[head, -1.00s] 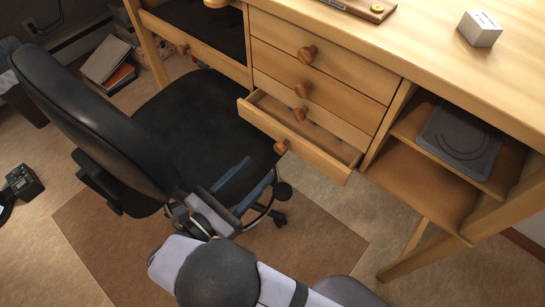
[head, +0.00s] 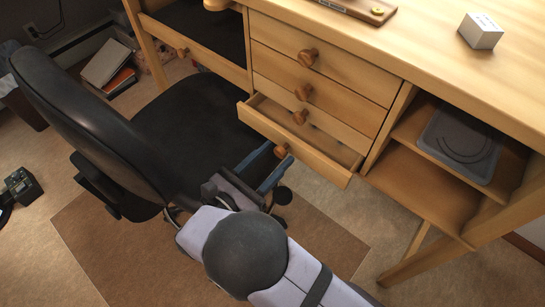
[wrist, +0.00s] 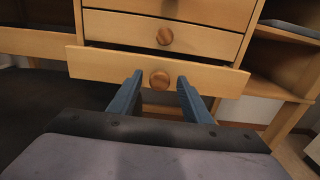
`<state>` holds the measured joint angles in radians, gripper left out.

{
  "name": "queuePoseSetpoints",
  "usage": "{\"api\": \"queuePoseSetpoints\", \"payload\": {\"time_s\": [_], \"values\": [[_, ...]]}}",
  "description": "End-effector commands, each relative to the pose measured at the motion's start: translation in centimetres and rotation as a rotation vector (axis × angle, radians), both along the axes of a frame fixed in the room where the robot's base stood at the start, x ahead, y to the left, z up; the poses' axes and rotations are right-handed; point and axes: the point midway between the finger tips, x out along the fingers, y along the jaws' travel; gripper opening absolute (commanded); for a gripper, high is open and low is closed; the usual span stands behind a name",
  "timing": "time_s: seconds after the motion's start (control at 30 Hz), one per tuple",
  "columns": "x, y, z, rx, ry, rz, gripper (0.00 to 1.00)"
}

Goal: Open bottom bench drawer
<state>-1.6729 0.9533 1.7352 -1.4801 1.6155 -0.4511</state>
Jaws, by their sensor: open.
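The bottom bench drawer (head: 300,142) stands partly pulled out of the wooden bench in the head view; its inside looks empty where it shows. Its round wooden knob (head: 281,150) also shows in the wrist view (wrist: 160,79). My gripper (wrist: 157,84) has its two blue fingers apart, one on each side of the knob, with gaps between fingers and knob. In the head view my gripper (head: 270,165) is just in front of the drawer's left part. Whether the fingertips reach past the knob is hard to tell.
The drawers above (head: 325,75) are shut. A black office chair (head: 190,120) stands close on the left, beside my gripper. Open shelves (head: 425,190) with a grey case (head: 460,145) are on the right. A white box (head: 480,31) sits on the bench top.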

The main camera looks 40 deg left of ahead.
Motion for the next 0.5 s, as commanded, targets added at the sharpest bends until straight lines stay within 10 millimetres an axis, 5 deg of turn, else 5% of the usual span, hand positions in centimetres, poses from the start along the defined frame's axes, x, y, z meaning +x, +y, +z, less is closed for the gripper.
{"api": "queuePoseSetpoints", "payload": {"time_s": [0.07,0.27,0.5], "values": [[0.0,0.0,0.0,0.0,0.0,0.0,0.44],[0.0,0.0,0.0,0.0,0.0,0.0,0.0],[-1.3,0.1,0.1,0.0,0.001,0.002,0.0]]}}
